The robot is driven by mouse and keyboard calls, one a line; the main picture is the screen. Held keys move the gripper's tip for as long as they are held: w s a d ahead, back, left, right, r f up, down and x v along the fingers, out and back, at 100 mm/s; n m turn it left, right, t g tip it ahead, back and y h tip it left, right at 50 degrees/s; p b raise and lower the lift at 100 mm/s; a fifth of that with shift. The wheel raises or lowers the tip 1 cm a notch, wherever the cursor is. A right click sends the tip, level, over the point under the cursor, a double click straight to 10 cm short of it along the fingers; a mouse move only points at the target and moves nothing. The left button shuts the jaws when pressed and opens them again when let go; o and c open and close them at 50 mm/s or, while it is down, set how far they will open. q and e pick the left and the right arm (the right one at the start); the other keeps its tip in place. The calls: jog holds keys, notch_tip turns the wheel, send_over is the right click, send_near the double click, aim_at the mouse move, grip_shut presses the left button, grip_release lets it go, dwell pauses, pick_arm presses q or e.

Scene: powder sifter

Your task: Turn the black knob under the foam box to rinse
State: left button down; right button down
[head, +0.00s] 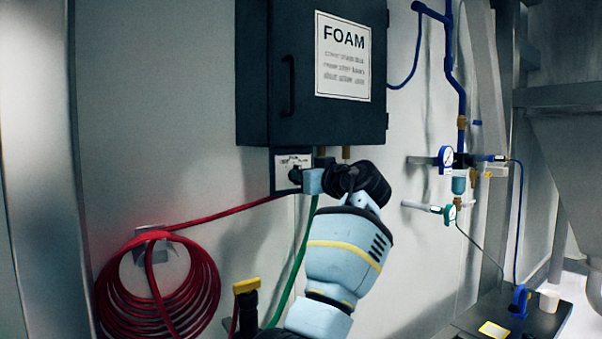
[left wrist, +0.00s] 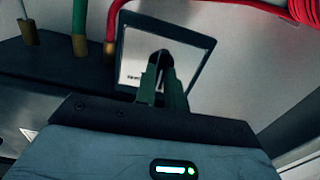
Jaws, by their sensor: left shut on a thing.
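The dark foam box (head: 262,75) hangs on the wall with a white FOAM sign. Below its lower left edge is a small panel with a white label (head: 283,160). The black knob (head: 295,174) sits on this panel, partly hidden by my left gripper (head: 303,179). In the left wrist view, the fingers of my left gripper (left wrist: 162,84) are shut on the knob (left wrist: 160,57), in front of the white label. Most of the label's lettering is too small or covered to read, so I cannot tell the knob's setting. My right gripper is not in view.
A red hose (head: 160,318) hangs coiled on the wall at left. A green hose (head: 298,255) runs down close to my left arm. Blue pipes, a gauge (head: 446,157) and valves are at right. A dark table (head: 545,322) stands at lower right.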

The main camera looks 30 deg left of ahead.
pick_arm(q)
jog(key=shift+m, duration=0.3)
jog(key=c, duration=1.5)
grip_release()
jog(key=v, duration=0.8)
jog(key=shift+b, duration=0.4)
